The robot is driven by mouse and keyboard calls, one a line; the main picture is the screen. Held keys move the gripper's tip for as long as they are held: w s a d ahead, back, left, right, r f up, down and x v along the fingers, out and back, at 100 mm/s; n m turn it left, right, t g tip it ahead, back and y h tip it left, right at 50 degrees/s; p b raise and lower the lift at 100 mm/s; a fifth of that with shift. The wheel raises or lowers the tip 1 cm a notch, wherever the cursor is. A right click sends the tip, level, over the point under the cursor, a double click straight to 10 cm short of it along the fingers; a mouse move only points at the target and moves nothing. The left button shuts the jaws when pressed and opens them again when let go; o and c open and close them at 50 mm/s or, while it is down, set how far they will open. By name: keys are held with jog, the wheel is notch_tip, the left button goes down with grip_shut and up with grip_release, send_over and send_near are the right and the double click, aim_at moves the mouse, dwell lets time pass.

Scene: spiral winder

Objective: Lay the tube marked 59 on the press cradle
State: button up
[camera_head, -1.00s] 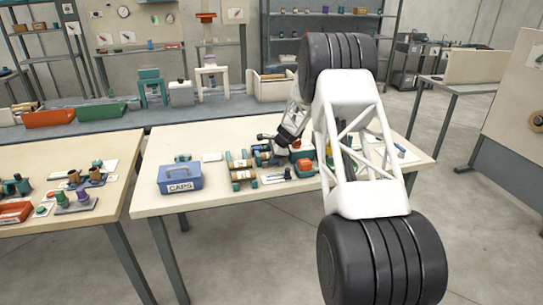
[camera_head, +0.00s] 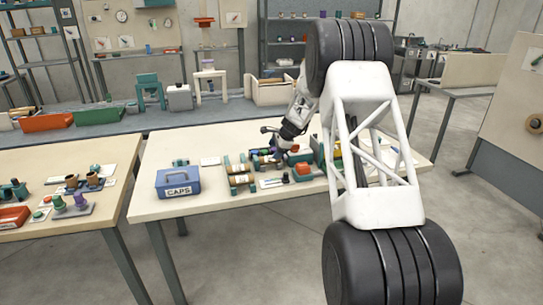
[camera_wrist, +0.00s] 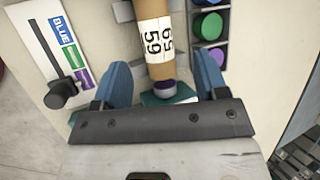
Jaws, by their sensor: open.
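The tube marked 59 (camera_wrist: 153,38) is tan with a white label and a purple and pale end cap. In the wrist view it lies between the two blue fingers of my open gripper (camera_wrist: 162,80), with a gap on both sides. Its capped end is over a teal piece (camera_wrist: 180,97), and its far end runs out of the picture. In the head view my gripper (camera_head: 279,147) is low over the middle of the worktable, small and partly merged with the items there. I cannot make out the press cradle for certain.
A blue CAPS box (camera_head: 178,183) stands at the worktable's left. Tan tubes (camera_head: 241,180) lie in teal holders beside my gripper. In the wrist view, a BLUE-labelled card (camera_wrist: 62,45) lies left and a tray with green and purple round pieces (camera_wrist: 208,25) right.

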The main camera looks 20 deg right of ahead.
jog(key=v, duration=0.6)
jog(key=shift+s+d+r, duration=0.1)
jog(key=shift+r, duration=0.05)
dwell(0.6)
jog(key=s+a+r+n+h, duration=0.1)
jog(key=s+a+r+n, duration=0.4)
jog(key=s, duration=0.6)
jog(key=s+a+r+n+g, duration=0.1)
jog(key=s+a+r, duration=0.2)
jog(key=s+r, duration=0.65)
jog(key=s+a+r+n+h, duration=0.15)
jog(key=s+a+r, duration=0.25)
jog(key=s, duration=0.8)
jog(key=s+a+f+n+h, duration=0.1)
jog(key=s+n, duration=0.3)
jog(key=s, duration=1.4)
jog(key=s+a+f+n+h, duration=0.1)
jog(key=s+n, duration=0.4)
jog(key=s, duration=1.3)
jog(key=shift+s+a+f+g, duration=0.2)
jog(key=shift+a+f+g, duration=0.1)
jog(key=shift+a, duration=0.15)
